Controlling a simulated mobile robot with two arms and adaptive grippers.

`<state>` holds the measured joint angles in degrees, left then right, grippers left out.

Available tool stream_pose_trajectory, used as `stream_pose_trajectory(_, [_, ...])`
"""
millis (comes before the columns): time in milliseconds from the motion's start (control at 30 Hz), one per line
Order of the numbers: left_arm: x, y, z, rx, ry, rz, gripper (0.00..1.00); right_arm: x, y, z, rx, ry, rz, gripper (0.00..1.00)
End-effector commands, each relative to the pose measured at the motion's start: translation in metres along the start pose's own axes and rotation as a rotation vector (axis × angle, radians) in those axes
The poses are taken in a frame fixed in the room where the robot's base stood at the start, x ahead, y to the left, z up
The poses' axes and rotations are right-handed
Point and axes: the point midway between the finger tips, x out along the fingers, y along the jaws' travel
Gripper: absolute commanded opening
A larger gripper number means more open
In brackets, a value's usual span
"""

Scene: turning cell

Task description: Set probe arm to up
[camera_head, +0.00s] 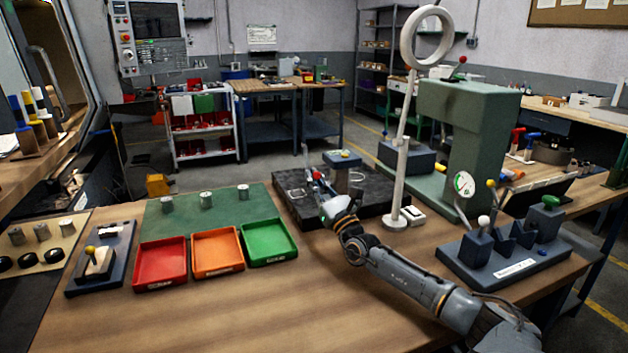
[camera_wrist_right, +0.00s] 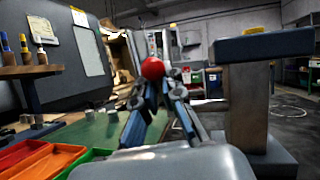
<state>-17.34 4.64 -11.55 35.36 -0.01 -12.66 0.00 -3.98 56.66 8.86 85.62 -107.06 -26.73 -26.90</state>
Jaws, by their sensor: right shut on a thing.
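My right gripper (camera_head: 322,188) is over the left part of the dark surface plate (camera_head: 375,202). In the right wrist view my right gripper (camera_wrist_right: 152,85) is shut on a red ball knob (camera_wrist_right: 152,68), held between its fingertips. The knob looks like the handle of the probe arm, but the gripper hides most of the link. In the head view a thin, nearly upright rod (camera_head: 306,157) stands just beyond the fingers. A blue-topped stand (camera_head: 342,157) is to the right of the gripper and also shows in the wrist view (camera_wrist_right: 265,45). My left gripper is not visible.
A tall white ring stand (camera_head: 402,165) rises right of my right arm. A green press (camera_head: 465,140) stands behind it. A gauge fixture (camera_head: 500,262) is at the right. Red (camera_head: 160,285), orange (camera_head: 240,265) and green (camera_head: 290,250) trays lie left. The front tabletop is clear.

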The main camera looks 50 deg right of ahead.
Motion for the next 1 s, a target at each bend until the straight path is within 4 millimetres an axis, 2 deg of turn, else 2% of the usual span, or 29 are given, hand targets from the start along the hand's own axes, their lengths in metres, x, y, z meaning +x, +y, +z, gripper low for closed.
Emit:
stream_pose_trajectory(33, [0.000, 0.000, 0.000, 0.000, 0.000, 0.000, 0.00, 0.002, -0.001, 0.004, -0.001, -0.008, -0.003, 0.13])
stream_pose_trajectory(100, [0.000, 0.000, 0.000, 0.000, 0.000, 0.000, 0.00, 0.002, -0.001, 0.003, -0.001, -0.007, -0.002, 0.27])
stream_pose_trajectory(133, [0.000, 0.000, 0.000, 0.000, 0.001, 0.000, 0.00, 0.002, -0.001, 0.003, -0.001, -0.007, -0.002, 0.31])
stream_pose_trajectory(433, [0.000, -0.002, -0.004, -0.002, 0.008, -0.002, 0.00, 0.000, 0.000, 0.001, -0.001, -0.002, -0.001, 0.31])
stream_pose_trajectory(567, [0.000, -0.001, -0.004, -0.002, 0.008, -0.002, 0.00, -0.007, 0.000, 0.000, -0.001, 0.000, 0.000, 0.31])
stream_pose_trajectory(833, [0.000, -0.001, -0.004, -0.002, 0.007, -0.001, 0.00, -0.050, 0.000, -0.001, -0.001, 0.001, 0.001, 0.31])
stream_pose_trajectory(1000, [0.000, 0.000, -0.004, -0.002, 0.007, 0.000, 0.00, -0.076, -0.002, 0.013, 0.000, 0.000, 0.000, 0.31])
